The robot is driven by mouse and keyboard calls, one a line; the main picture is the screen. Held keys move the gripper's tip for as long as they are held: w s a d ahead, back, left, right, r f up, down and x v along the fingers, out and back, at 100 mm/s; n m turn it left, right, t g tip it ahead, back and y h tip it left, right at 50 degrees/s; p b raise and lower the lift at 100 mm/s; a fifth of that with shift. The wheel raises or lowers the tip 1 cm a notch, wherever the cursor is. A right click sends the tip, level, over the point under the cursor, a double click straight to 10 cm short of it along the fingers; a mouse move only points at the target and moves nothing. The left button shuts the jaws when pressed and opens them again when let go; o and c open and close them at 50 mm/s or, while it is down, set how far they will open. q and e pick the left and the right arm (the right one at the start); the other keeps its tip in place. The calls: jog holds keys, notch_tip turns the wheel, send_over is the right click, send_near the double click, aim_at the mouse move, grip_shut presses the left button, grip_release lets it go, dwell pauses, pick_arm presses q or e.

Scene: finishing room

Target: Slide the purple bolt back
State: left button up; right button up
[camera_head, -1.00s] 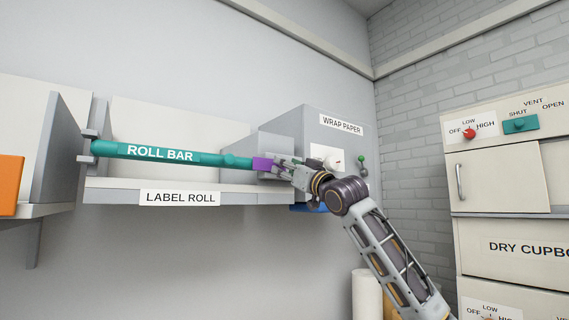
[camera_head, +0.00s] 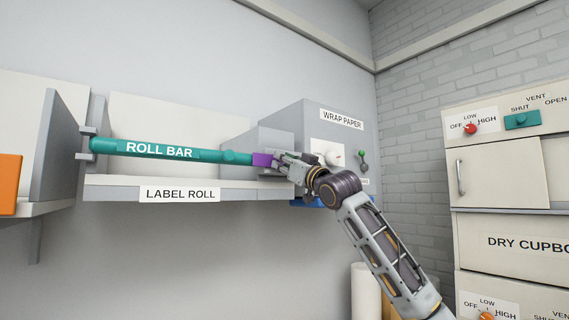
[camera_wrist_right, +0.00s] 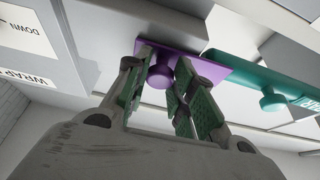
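The purple bolt (camera_head: 264,160) sits at the right end of the teal roll bar (camera_head: 215,156), against the grey housing. In the right wrist view the purple bolt (camera_wrist_right: 205,66) is a flat plate with a round knob (camera_wrist_right: 160,76). My right gripper (camera_head: 279,161) is at the bolt. In the wrist view its green-padded fingers (camera_wrist_right: 164,68) stand on either side of the knob, with a gap between them; they look open, and firm contact does not show. The teal bar with its own knob (camera_wrist_right: 272,100) lies beside the bolt. My left gripper is out of view.
The label roll shelf (camera_head: 105,188) runs under the bar. A grey wrap paper box (camera_head: 315,125) with a dial and small lever stands right behind my gripper. A cupboard (camera_head: 500,176) is at the right, an orange block (camera_head: 10,185) at the far left.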

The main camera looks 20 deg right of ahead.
jog(key=shift+c, duration=1.1)
jog(key=shift+d, duration=0.1)
grip_shut()
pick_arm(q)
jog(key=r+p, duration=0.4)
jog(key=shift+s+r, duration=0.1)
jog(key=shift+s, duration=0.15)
pick_arm(e)
jog(key=d, duration=0.1)
jog(key=w+d, duration=0.1)
jog(key=d, duration=0.3)
jog(key=shift+w+d+r, duration=0.1)
jog(key=shift+w+d, duration=0.1)
jog(key=shift+w, duration=0.2)
